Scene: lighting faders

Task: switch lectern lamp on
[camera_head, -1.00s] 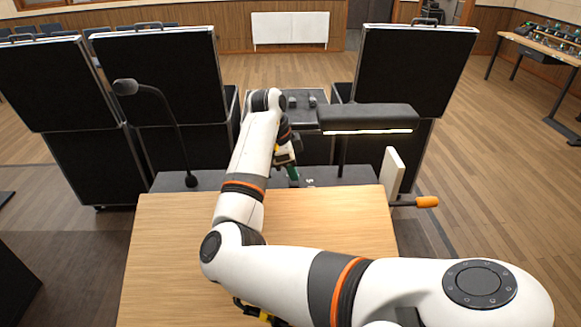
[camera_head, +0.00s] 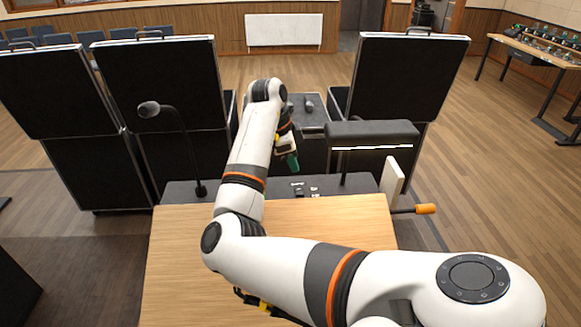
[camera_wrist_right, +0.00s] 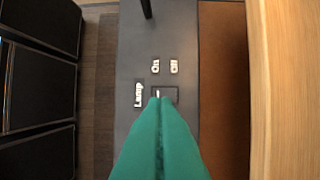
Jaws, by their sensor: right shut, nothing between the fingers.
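The lectern lamp (camera_head: 372,133) is a black bar on a thin post, with a bright white strip along its lower edge. Its switch (camera_wrist_right: 172,92) is on the dark panel (camera_wrist_right: 130,55), by white labels "Lamp" (camera_wrist_right: 139,94), "On" (camera_wrist_right: 155,66) and "Off" (camera_wrist_right: 174,66). The fingertips partly hide the switch, so its position is unclear. My right gripper (camera_head: 293,162) has green fingertips, shut and empty, that appear above the panel in the head view. They also show in the wrist view (camera_wrist_right: 161,100); contact with the switch cannot be told. My left gripper is not in view.
The wooden lectern top (camera_head: 330,235) lies in front of the panel. A microphone (camera_head: 149,109) on a gooseneck stands left. A white plate (camera_head: 393,183) and an orange-ended handle (camera_head: 425,209) are at the right. Black cases (camera_head: 160,80) stand behind.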

